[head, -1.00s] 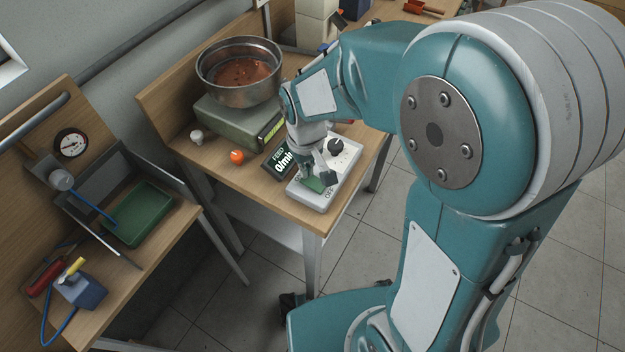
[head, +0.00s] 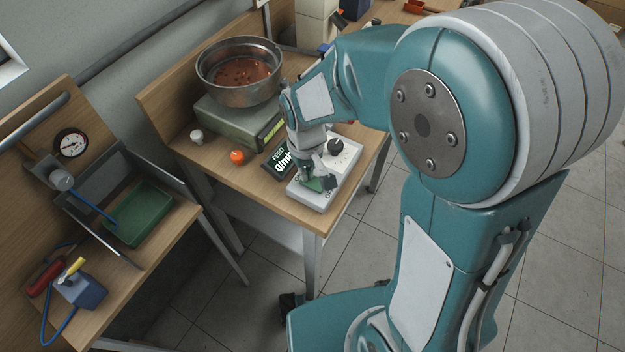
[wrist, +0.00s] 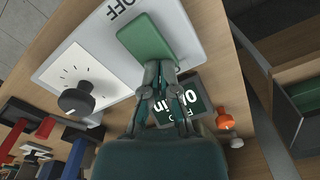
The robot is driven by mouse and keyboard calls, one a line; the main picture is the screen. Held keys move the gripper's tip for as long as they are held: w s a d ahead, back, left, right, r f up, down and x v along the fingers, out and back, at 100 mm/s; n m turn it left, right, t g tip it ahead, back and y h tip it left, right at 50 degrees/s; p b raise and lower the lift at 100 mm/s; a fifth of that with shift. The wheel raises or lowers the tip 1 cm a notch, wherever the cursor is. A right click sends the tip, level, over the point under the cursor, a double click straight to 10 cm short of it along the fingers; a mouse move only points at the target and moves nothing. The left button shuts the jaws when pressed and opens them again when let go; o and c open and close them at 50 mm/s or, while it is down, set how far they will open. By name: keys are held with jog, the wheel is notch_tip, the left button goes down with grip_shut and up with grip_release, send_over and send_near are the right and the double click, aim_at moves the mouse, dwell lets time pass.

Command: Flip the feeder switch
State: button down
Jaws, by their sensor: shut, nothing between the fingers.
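The feeder control box (head: 345,169) is a pale box at the front of the bench, with a black dial knob (head: 335,146) and a green rocker switch (head: 324,183). In the wrist view the green switch (wrist: 147,40) lies beside the printed word OFF (wrist: 118,8). My gripper (wrist: 160,68) is shut and empty, its fingertips at the near edge of the switch; I cannot tell whether they touch it. In the head view my gripper (head: 309,178) is over the box and partly covers the switch. The FEED display (head: 279,159) appears to read 0/min.
A steel bowl feeder (head: 240,72) with reddish parts stands on a green-grey base (head: 228,119) behind the display. An orange knob (head: 237,156) and a white knob (head: 196,136) are at the bench front. A green tray (head: 139,218) is on the left bench.

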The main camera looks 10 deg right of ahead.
jog(key=shift+f, duration=0.1)
jog(key=shift+r, duration=3.55)
jog(key=s+d+r+m+t, duration=0.4)
jog(key=s+d+r+t, duration=0.1)
jog(key=s+d+r, duration=0.5)
jog(key=s+r, duration=0.1)
jog(key=s, duration=0.1)
jog(key=shift+s+d+t, duration=0.3)
jog(key=shift+s+d, duration=0.05)
jog(key=shift+d, duration=0.05)
